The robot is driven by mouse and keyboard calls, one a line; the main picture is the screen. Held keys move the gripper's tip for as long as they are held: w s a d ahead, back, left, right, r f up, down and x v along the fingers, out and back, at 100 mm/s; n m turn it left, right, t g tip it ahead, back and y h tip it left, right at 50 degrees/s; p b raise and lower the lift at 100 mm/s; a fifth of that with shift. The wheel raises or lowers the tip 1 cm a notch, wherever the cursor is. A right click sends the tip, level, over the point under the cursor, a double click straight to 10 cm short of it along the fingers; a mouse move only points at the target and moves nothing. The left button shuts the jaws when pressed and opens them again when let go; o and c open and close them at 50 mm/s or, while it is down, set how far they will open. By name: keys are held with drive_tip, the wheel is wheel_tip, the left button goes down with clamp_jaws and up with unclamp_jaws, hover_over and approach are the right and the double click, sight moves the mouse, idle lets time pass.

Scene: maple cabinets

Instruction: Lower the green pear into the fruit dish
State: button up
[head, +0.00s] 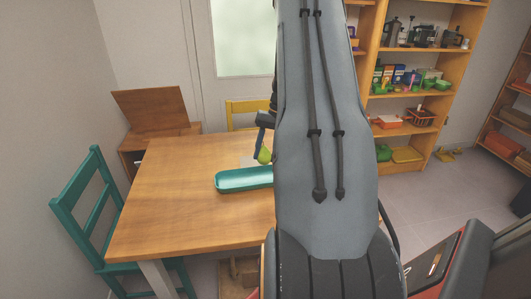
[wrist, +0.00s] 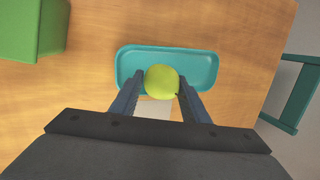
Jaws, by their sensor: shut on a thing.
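The green pear (wrist: 162,82) is between the two fingers of my gripper (wrist: 161,88) in the wrist view. My gripper is shut on it. In the head view the pear (head: 264,155) hangs below my gripper (head: 262,143), beside my arm. The fruit dish looks like a shallow teal tray (wrist: 205,68) with rounded corners. In the wrist view the pear overlaps the dish's near side. In the head view the dish (head: 240,181) lies on the table, its right end hidden behind my arm. The pear appears above the dish's far edge; I cannot tell the exact height.
The wooden table (head: 165,200) is mostly clear on the left. A green box (wrist: 30,30) stands left of the dish in the wrist view. A pale flat patch (wrist: 155,109) lies beside the dish. A teal chair (head: 95,200) and a yellow chair (head: 245,112) stand at the table.

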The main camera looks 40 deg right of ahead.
drive_tip(key=shift+f+b, duration=0.45)
drive_tip(key=shift+f, duration=0.75)
drive_tip(key=b, duration=0.2)
hover_over(266, 178)
drive_tip(key=shift+s+a+f, duration=0.1)
drive_tip(key=shift+f, duration=2.4)
idle(0.9)
drive_tip(key=o, duration=1.2)
drive_tip(key=b+v, duration=0.1)
drive_tip(key=v, duration=0.6)
drive_tip(key=shift+r+b, duration=0.4)
